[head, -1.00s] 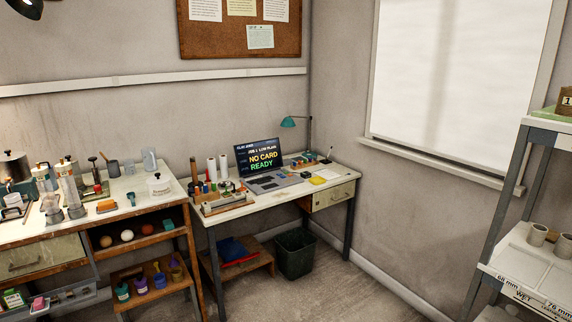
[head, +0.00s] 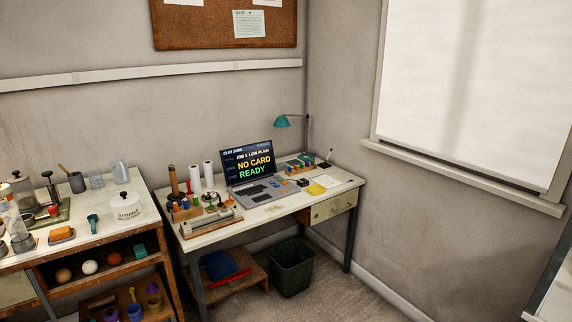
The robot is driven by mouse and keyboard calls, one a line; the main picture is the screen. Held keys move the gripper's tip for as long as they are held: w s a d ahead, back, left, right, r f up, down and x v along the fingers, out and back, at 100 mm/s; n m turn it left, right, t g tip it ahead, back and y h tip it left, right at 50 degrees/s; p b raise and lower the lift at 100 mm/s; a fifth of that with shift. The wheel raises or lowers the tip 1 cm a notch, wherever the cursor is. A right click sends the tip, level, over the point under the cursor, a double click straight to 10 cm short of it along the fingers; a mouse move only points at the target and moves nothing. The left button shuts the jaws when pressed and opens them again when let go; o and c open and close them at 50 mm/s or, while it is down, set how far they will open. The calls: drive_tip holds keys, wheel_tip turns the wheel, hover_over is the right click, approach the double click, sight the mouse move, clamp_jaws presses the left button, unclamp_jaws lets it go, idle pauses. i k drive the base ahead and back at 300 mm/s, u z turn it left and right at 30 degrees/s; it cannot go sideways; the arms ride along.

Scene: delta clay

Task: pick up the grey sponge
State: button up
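I cannot make out a grey sponge in the head view. A flat yellow piece (head: 316,189) lies on the desk (head: 275,211). My gripper is not in view.
A laptop (head: 256,190) stands on the desk, with a teal lamp (head: 283,122) behind it. A dark bin (head: 291,267) and a low wooden stand (head: 236,282) are below. The floor (head: 345,300) right of the bin is clear.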

sight(281, 166)
drive_tip(key=i, duration=1.9)
drive_tip(key=u, duration=1.05)
drive_tip(key=i, duration=0.9)
drive_tip(key=u, duration=0.4)
